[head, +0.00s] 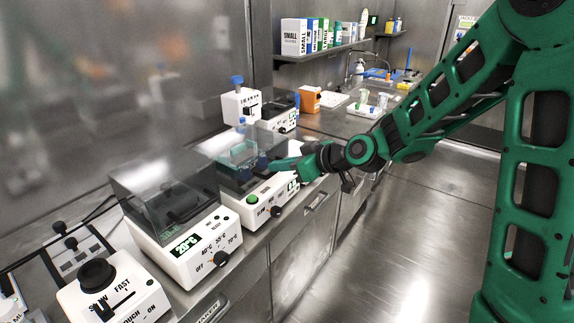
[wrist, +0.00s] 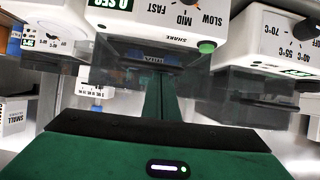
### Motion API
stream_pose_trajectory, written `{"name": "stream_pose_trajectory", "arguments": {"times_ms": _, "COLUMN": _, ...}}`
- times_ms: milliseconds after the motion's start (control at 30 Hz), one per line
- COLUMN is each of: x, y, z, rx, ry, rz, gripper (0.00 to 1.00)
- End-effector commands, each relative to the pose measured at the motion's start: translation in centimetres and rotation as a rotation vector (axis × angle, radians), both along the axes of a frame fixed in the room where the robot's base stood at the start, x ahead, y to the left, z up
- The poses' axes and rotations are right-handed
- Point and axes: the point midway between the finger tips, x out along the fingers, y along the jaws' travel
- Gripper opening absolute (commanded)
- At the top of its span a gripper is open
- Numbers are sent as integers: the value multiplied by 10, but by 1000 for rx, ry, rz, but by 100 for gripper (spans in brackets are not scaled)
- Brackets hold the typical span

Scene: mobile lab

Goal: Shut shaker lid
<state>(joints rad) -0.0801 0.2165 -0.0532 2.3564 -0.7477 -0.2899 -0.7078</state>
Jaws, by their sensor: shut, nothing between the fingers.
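The shaker (head: 258,208) is a white box on the bench in the middle of the head view, with a green button, a dark knob and a small display. In the wrist view its front (wrist: 150,22) shows upside down at the top, with SHAKE and SLOW, MID, FAST marks. Its smoky see-through lid (head: 228,172) is over the back of the shaker, with blue things showing through; I cannot tell its exact angle. My green gripper (head: 274,166) is shut and empty at the lid's right side, partly covering it. Whether it touches the lid is unclear. It also shows in the wrist view (wrist: 160,97).
A white heater (head: 190,250) with a dark clear hood stands close at the shaker's left. Behind are another white device (head: 240,105), an orange box (head: 308,99) and a shelf (head: 335,48). The floor at right is clear.

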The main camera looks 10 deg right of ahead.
Motion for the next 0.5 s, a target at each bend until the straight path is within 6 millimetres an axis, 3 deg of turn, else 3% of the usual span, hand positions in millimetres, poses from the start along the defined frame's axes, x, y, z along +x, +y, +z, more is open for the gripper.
{"name": "stream_pose_trajectory", "arguments": {"times_ms": 33, "x": -9, "y": -12, "z": -34, "rx": -43, "ry": 67, "rz": -12, "gripper": 0}}
{"name": "stream_pose_trajectory", "arguments": {"times_ms": 500, "x": 0, "y": -6, "z": -43, "rx": -44, "ry": 76, "rz": -4, "gripper": 0}}
